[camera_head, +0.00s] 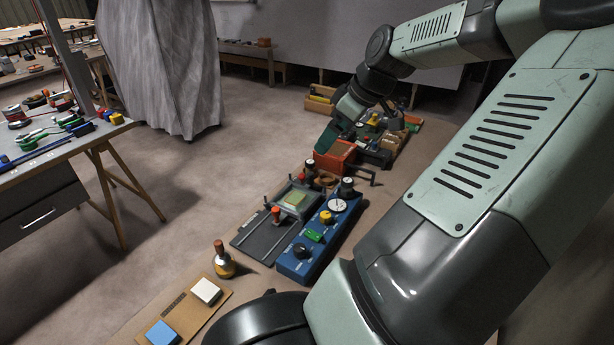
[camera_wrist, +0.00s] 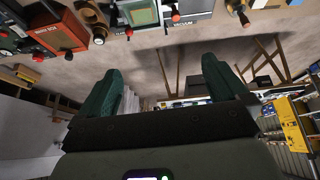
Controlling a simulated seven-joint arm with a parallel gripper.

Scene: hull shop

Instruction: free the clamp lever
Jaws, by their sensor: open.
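A grey fixture (camera_head: 260,238) with rails lies on the bench, holding a yellow-green pad (camera_head: 293,198). Red-tipped handles stand on it: one at the near side (camera_head: 276,213) and one at the far side (camera_head: 301,178); I cannot tell which is the clamp lever. In the wrist view the pad (camera_wrist: 141,12) and red tips (camera_wrist: 175,16) show at the top edge. My gripper (camera_wrist: 162,70) is open and empty, its dark green fingers wide apart. In the head view its fingers (camera_head: 327,138) hang above the red box, beyond the fixture.
A blue control box (camera_head: 296,264) with a black knob, green switch and dial stands right of the fixture. A red box (camera_head: 337,154) stands beyond it. A yellow-bodied tool (camera_head: 223,262) and a tan board (camera_head: 183,312) with white and blue blocks lie nearer. A side table (camera_head: 60,150) stands left.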

